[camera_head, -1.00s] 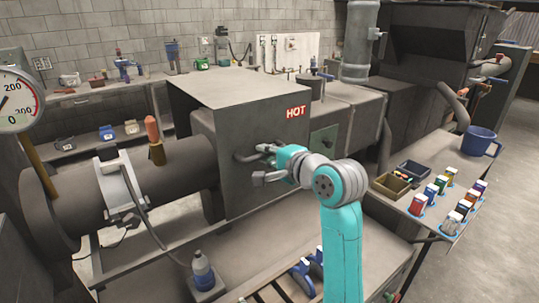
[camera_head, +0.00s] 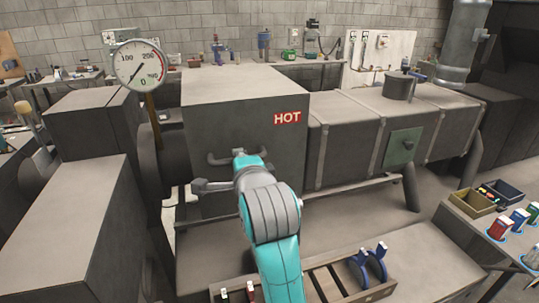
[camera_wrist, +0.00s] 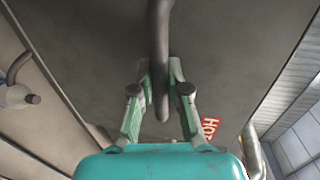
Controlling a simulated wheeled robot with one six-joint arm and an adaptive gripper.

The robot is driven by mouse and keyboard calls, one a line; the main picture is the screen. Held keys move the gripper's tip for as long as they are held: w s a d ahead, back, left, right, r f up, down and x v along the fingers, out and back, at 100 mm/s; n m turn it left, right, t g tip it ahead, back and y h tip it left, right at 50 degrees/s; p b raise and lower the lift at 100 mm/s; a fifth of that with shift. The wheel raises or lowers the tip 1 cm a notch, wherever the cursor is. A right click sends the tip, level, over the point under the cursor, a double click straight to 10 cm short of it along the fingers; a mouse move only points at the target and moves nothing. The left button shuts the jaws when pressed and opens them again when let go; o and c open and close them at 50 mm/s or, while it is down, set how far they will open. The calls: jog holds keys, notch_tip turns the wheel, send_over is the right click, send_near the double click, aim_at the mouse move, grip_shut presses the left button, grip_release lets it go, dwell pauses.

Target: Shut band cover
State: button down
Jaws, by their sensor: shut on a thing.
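The band cover (camera_head: 240,115) is a large grey box marked HOT, seen in the head view around the tube line. Its left end is close to the round flange (camera_head: 149,160), with a short strip of tube between them. A dark bar handle (camera_head: 219,160) is on its front face. My gripper (camera_head: 240,162) is at the right part of this handle, partly hidden by my wrist. In the wrist view my gripper (camera_wrist: 161,78) has its fingers on both sides of the handle (camera_wrist: 160,45), shut on it.
A dial gauge (camera_head: 139,65) stands above the flange. Grey boxes (camera_head: 75,185) stand at the left. A segmented grey housing (camera_head: 345,130) with a green panel (camera_head: 403,147) continues right. A wooden rack (camera_head: 330,280) lies low in front, and a table with small bins (camera_head: 472,203) is at right.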

jog(key=shift+s+a+f, duration=0.1)
jog(key=shift+s+a, duration=0.1)
jog(key=shift+a, duration=0.4)
jog(key=shift+s+a, duration=0.2)
jog(key=shift+a, duration=0.4)
jog(key=c, duration=1.1)
grip_release()
jog(key=shift+a, duration=0.2)
jog(key=shift+c, duration=0.2)
jog(key=shift+d, duration=0.1)
jog(key=shift+s+d, duration=0.15)
jog(key=shift+s, duration=0.15)
jog(key=v, duration=1.1)
jog(key=shift+s, duration=0.2)
jog(key=shift+d, duration=0.1)
